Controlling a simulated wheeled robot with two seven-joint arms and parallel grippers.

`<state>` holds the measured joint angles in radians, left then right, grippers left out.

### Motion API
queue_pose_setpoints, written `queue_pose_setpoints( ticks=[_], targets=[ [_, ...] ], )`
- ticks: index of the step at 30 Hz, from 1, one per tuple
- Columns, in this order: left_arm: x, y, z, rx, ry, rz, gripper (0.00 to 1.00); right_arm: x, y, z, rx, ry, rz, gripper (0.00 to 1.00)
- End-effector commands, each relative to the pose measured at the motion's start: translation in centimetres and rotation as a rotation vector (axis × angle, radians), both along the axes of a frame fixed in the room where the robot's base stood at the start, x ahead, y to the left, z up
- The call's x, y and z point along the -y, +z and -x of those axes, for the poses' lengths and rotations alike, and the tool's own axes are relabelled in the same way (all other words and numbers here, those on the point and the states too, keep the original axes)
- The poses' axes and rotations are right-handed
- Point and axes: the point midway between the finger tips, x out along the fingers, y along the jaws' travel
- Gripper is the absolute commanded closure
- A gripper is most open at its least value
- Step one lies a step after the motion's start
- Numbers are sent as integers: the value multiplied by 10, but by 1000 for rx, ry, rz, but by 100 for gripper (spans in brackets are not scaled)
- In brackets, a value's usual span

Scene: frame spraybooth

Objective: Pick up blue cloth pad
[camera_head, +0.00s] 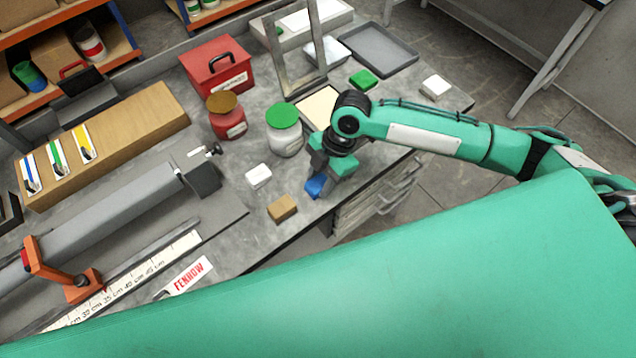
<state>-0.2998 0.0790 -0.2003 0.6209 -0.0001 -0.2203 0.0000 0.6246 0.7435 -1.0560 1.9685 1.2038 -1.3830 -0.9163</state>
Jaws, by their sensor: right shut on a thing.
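The blue cloth pad (316,186) is at the front right edge of the grey workbench (235,205). My right gripper (322,178) reaches in from the right and is shut on the pad, with its fingers over part of it. Whether the pad touches the bench cannot be told. My left gripper does not show.
A white block (258,176) and a tan block (282,208) lie left of the gripper. Behind stand a green-lidded jar (284,138), a red jar (228,122), a red toolbox (218,72) and a metal frame (296,62). A green pad (363,79) and white pad (436,86) lie farther right.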

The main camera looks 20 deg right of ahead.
Motion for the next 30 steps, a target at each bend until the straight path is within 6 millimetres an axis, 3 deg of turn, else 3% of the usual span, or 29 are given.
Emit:
queue_pose_setpoints(
  ticks=[8, 14, 30],
  targets=[
    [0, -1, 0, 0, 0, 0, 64, 0, 4, -1, 1, 0, 0, 86],
    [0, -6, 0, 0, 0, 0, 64, 0, 27, -1, 4, 0, -2, 86],
    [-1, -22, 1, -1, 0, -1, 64, 0, 168, -1, 5, 1, -2, 86]
  ],
)
